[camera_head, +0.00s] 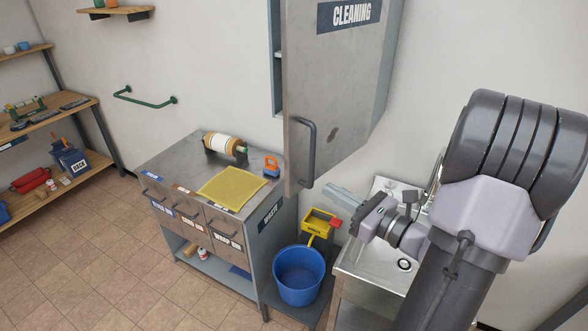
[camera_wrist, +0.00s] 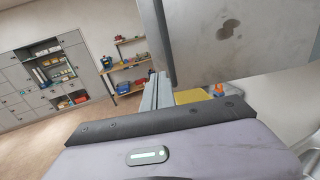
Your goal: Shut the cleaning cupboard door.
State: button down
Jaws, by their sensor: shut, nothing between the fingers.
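The cleaning cupboard door (camera_head: 340,85) is a worn grey panel with a "CLEANING" label and a dark smudge. It hangs on the wall cupboard (camera_head: 385,80) and stands ajar, with a strip of shelved inside showing along its left edge. Its grey bar handle (camera_head: 307,150) is low on the left side. My gripper (camera_head: 340,192) is shut and empty, below and right of the handle, apart from it. In the wrist view, the gripper fingers (camera_wrist: 158,92) point forward below the door (camera_wrist: 225,45), whose smudge shows there; contact cannot be told.
A metal sink (camera_head: 365,265) is under my gripper. A blue bucket (camera_head: 299,275) and a yellow caddy (camera_head: 320,222) stand left of it. A grey drawer cabinet (camera_head: 190,170) with a yellow cloth (camera_head: 231,186) is further left. Floor (camera_head: 110,260) is clear at lower left.

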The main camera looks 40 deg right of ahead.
aim_at(293, 170)
jog(key=w, duration=0.3)
jog(key=w+a, duration=0.1)
jog(key=w, duration=0.2)
jog(key=w+p, duration=0.1)
jog(key=w, duration=0.2)
jog(key=shift+w+a, duration=0.25)
